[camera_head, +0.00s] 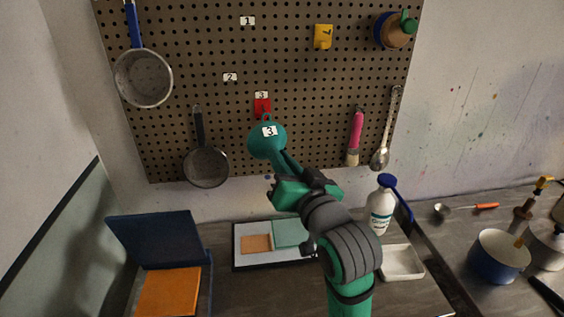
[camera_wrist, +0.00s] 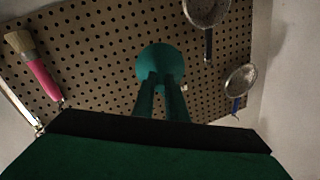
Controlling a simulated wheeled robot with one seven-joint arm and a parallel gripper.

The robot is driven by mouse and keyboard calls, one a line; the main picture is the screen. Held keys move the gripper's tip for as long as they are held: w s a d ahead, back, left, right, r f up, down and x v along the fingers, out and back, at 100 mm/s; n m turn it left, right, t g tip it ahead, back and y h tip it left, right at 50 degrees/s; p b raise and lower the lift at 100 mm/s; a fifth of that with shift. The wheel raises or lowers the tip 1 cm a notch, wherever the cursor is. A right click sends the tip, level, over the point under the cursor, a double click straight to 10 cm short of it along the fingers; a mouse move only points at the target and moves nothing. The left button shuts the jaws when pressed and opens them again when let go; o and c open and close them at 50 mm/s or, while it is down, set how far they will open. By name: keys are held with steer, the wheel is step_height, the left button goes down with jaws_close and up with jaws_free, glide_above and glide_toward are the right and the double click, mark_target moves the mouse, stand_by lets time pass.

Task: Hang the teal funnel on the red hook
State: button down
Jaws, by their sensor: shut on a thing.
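The teal funnel (camera_head: 262,141) is held up in front of the pegboard, with a white label marked 3 on it. A small ring at its top shows at the red hook (camera_head: 262,106); I cannot tell whether the ring is over the hook or just in front of it. The red hook sits on the board under a white label marked 3. My gripper (camera_head: 279,165) is shut on the funnel from below right. In the wrist view the funnel (camera_wrist: 158,62) shows as a dark teal round beyond the two fingers (camera_wrist: 161,88), and the red hook is hidden.
A yellow hook (camera_head: 323,36) is empty. Below stand a white bottle (camera_head: 380,207), a blue box (camera_head: 155,240) and a white tray (camera_head: 401,262).

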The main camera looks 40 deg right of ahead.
mark_target(277, 145)
steer(key=shift+s+d+x, duration=0.1)
steer(key=shift+d+x, duration=0.15)
steer(key=shift+x, duration=0.8)
steer(key=shift+s+d+x, duration=0.1)
steer(key=shift+d+x, duration=0.15)
steer(key=shift+x, duration=0.8)
steer(key=shift+d+x, duration=0.25)
steer(key=shift+x, duration=0.8)
steer(key=shift+w+d+f, duration=0.2)
steer(key=shift+w+f, duration=0.15)
steer(key=shift+w, duration=0.1)
steer(key=shift+s+d+f, duration=0.1)
steer(key=shift+s+d, duration=0.05)
steer(key=c, duration=1.7)
jaws_free()
